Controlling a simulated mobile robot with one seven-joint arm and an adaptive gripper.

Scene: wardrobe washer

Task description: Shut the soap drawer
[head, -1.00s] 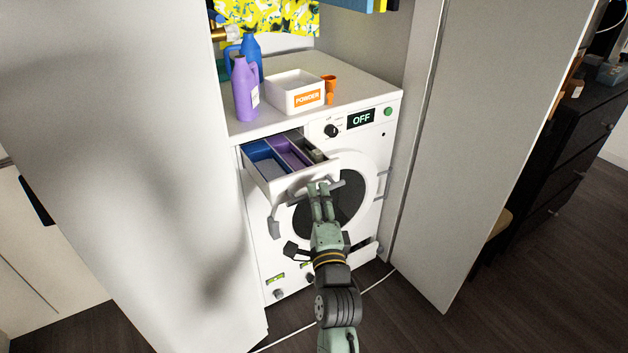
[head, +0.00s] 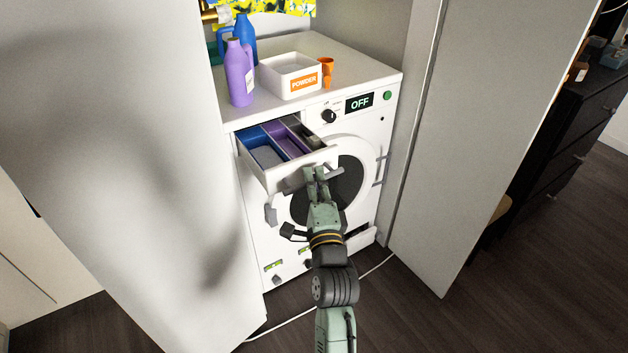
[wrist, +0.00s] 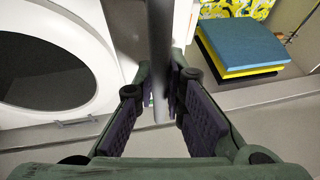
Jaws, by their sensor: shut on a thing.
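The soap drawer (head: 298,168) sticks out of the washer's upper left front, clearly open. Its blue, purple and grey compartments show from above. A grey bar handle (head: 334,173) runs across its front. My gripper (head: 316,176) reaches up from below to this handle. In the wrist view the handle (wrist: 160,50) passes as a grey bar between the two padded fingers of my gripper (wrist: 162,98), which is shut on it. The fingers hide part of the handle in the head view.
The washer (head: 362,140) stands between two open wardrobe doors, left (head: 130,150) and right (head: 470,130). On its top are a purple bottle (head: 240,78), a blue bottle, a white powder box (head: 291,78) and an orange cup (head: 326,70). A white cable crosses the dark floor.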

